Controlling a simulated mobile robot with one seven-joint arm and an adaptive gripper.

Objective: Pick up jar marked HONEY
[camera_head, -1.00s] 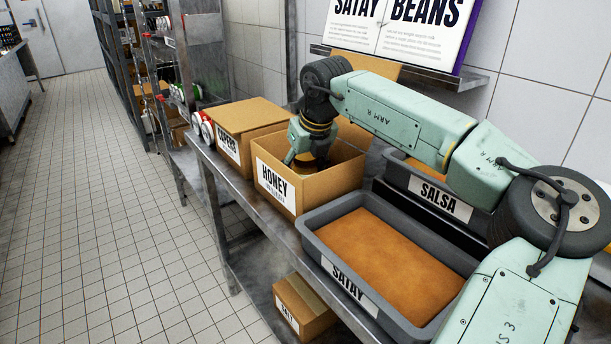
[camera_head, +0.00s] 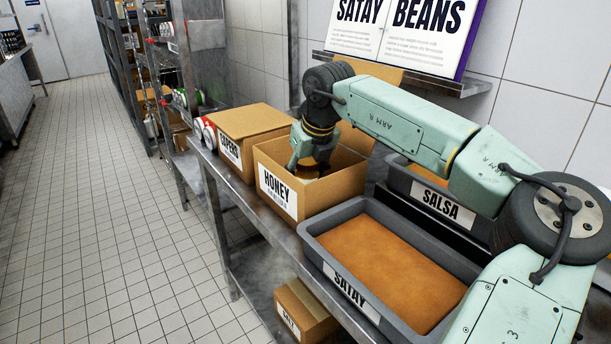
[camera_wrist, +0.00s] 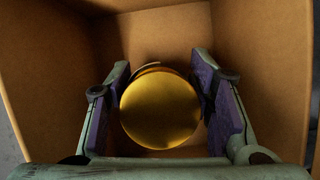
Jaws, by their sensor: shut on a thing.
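The jar (camera_wrist: 160,108) shows a round gold lid from above in the wrist view, inside an open cardboard box. The box (camera_head: 331,193) has a label that reads HONEY; no marking on the jar itself is visible. My gripper (camera_wrist: 160,105) is shut on the jar, with one purple-padded finger on each side of the lid. In the head view my gripper (camera_head: 306,168) reaches down into the box, and only a little of the jar's top shows below it. The rest of the jar is hidden.
A closed CAPERS box (camera_head: 255,119) stands left of the HONEY box. A grey SATAY tub (camera_head: 314,236) of brown sauce and a SALSA tub (camera_head: 398,177) stand to the right. The box walls surround my gripper closely. A SALT box (camera_head: 308,313) lies on the lower shelf.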

